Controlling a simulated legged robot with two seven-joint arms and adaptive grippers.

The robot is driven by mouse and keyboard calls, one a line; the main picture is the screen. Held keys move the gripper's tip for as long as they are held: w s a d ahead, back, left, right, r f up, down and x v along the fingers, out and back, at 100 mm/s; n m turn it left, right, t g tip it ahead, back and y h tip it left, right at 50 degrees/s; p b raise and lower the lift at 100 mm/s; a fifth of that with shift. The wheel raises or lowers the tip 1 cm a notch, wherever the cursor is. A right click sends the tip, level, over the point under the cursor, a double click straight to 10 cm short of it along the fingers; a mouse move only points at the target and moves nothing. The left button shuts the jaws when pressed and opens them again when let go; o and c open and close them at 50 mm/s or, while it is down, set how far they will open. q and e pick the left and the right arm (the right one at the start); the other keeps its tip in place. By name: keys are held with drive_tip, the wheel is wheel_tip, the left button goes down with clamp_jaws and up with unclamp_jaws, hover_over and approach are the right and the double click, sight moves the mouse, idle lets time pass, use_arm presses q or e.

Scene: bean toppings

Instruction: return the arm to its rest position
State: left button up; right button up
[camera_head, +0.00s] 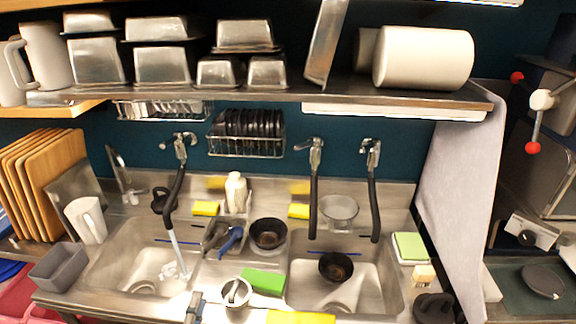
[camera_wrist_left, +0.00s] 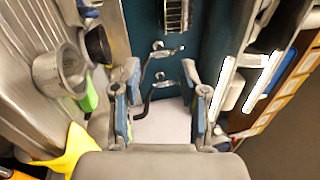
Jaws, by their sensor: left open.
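In the head view, my left gripper (camera_head: 195,305) shows only as a small grey-blue fingertip part at the bottom edge, left of a metal pot (camera_head: 237,292). The rest of it and its arm are hidden below the frame. In the left wrist view, the fingers of my left gripper (camera_wrist_left: 162,72) stand wide apart with nothing between them. The metal pot (camera_wrist_left: 60,75) also shows there, to the left of the fingers. I cannot make out my right gripper.
A double sink with hoses stands ahead. A black bowl (camera_head: 268,233), a green sponge (camera_head: 262,280) and a yellow cloth (camera_head: 300,317) lie near it. A grey bin (camera_head: 58,268) is at left. A shelf (camera_head: 300,94) with metal pans overhangs the sink.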

use_arm(q)
drive_tip(key=s+a+f+n+g+y, duration=0.1)
drive_tip(key=s+f+n+g, duration=0.25)
drive_tip(key=f, duration=0.25)
drive_tip(key=s+a+f+n+g+y, duration=0.1)
drive_tip(key=s+f+n+g, duration=0.15)
drive_tip(key=f+n, duration=0.35)
drive_tip(key=s+a+f+n+g+y, duration=0.1)
drive_tip(key=s+f+n+g+y, duration=0.15)
drive_tip(key=f, duration=0.45)
drive_tip(key=s+d+f+n+g+h, duration=0.25)
drive_tip(key=s+f+g, duration=0.2)
drive_tip(key=s, duration=0.25)
drive_tip(key=s+d+f+n+g+h, duration=0.1)
drive_tip(key=s+d+f+n+g, duration=0.1)
drive_tip(key=s+f+n+g, duration=0.35)
drive_tip(key=s+f+m, duration=0.2)
drive_tip(key=s+f, duration=0.1)
drive_tip(key=f, duration=2.1)
drive_tip(key=s+a+f, duration=0.2)
drive_tip(key=s+f, duration=1)
drive_tip(key=f, duration=0.3)
drive_tip(key=shift+f+g+y, duration=0.2)
drive_tip(key=shift+g+y, duration=0.1)
drive_tip(key=shift+g, duration=0.05)
use_arm(e)
drive_tip(key=shift+w+d, duration=0.75)
drive_tip(key=shift+d, duration=0.05)
